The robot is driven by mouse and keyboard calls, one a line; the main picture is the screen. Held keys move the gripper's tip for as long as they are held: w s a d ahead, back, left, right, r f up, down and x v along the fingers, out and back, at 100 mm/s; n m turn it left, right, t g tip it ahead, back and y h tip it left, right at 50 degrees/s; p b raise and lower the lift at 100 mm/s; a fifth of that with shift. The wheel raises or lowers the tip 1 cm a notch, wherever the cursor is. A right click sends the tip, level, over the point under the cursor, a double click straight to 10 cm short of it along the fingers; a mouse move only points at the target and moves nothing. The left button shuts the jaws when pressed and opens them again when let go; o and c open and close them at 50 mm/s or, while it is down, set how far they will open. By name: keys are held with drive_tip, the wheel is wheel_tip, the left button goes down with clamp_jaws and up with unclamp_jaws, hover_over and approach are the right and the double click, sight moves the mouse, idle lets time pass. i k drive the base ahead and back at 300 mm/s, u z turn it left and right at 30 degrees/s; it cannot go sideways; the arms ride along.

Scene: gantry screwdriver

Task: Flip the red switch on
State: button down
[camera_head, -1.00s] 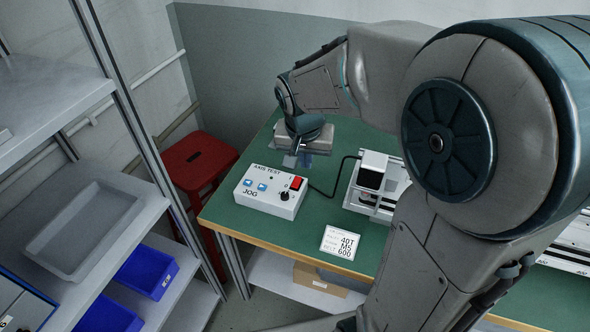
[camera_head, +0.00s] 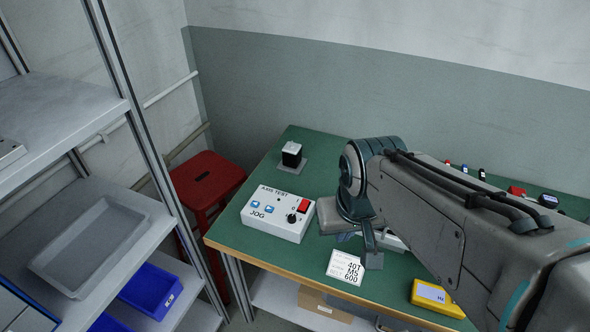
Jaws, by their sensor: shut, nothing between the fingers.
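The white control box (camera_head: 262,225), labelled AXIS TEST and JOG, sits on the green table. The red switch (camera_head: 304,206) is on its top face near the right end, beside a black knob (camera_head: 291,218) and away from two blue buttons. Which way the switch is set is too small to tell. My gripper (camera_head: 372,262) points down to the right of the box, just right of the printed card, apart from the switch. Its fingers look together and empty. My wrist and forearm cover the table's middle right.
A white printed card (camera_head: 346,267) lies near the table's front edge. A small black-topped block (camera_head: 291,154) on a grey plate stands behind the box. A yellow meter (camera_head: 436,297) lies at the front right. A red stool (camera_head: 207,180) and shelves stand left.

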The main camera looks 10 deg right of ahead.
sight(304, 205)
drive_tip(key=k, duration=1.3)
drive_tip(key=u, duration=0.75)
drive_tip(key=i, duration=1.15)
drive_tip(key=z, duration=0.65)
drive_tip(key=i, duration=0.5)
drive_tip(key=z, duration=0.55)
